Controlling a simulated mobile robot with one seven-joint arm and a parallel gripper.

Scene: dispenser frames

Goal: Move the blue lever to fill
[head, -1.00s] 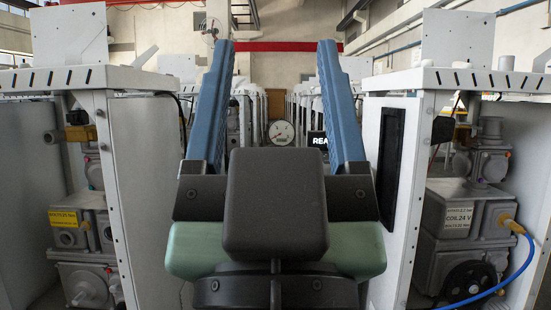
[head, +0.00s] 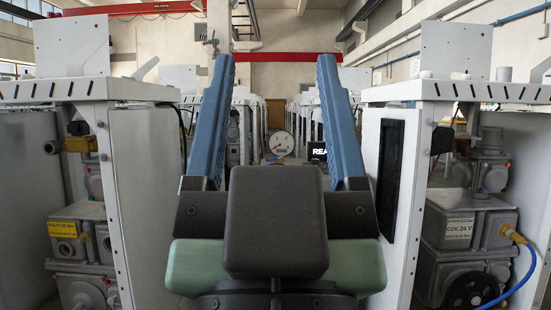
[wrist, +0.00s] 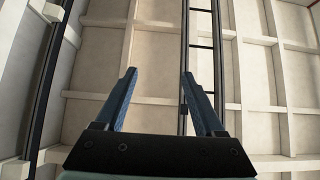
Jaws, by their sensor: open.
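I cannot make out a blue lever in either view. My gripper (head: 276,60) stands in the middle of the head view with its two long blue fingers spread and nothing between them. In the wrist view my gripper (wrist: 158,75) is also open and empty, pointing toward a pale panelled surface. A round white dial gauge (head: 281,143) shows far off between the fingers in the head view. A dark display (head: 317,151) with partly hidden letters "REA" sits just right of it, partly behind the right finger.
White cabinets with grey valve bodies stand close on the left (head: 140,190) and right (head: 405,200). A blue hose (head: 522,275) runs down from the right valve body (head: 470,220). More white machines line both sides farther back. A narrow gap runs between them.

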